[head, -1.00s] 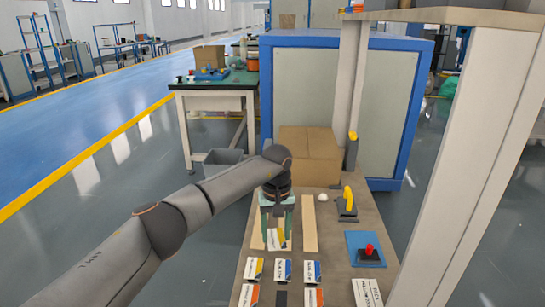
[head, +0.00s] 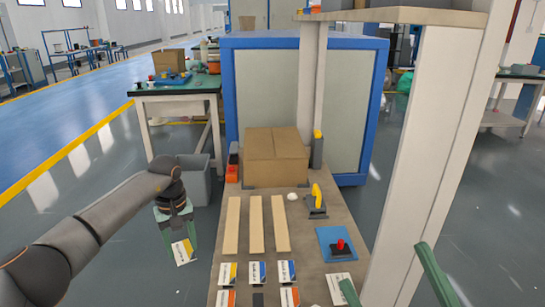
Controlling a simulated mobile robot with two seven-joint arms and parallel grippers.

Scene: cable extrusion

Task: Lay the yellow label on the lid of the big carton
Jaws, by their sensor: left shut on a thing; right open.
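The big carton (head: 277,160), brown and closed, stands at the far end of the workbench with its lid facing up. My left gripper (head: 180,236) is shut on a white label with a yellow corner (head: 183,252). It holds the label in the air left of the bench edge, nearer to me than the carton. Another yellow-cornered label (head: 227,273) lies on the bench in a row of labels.
Wooden strips (head: 255,224) lie on the bench (head: 304,240) before the carton. A yellow-handled tool (head: 317,198) and a blue plate with a red knob (head: 338,245) lie to their right. A pale post (head: 430,150) rises on the right. A grey bin (head: 194,180) stands left.

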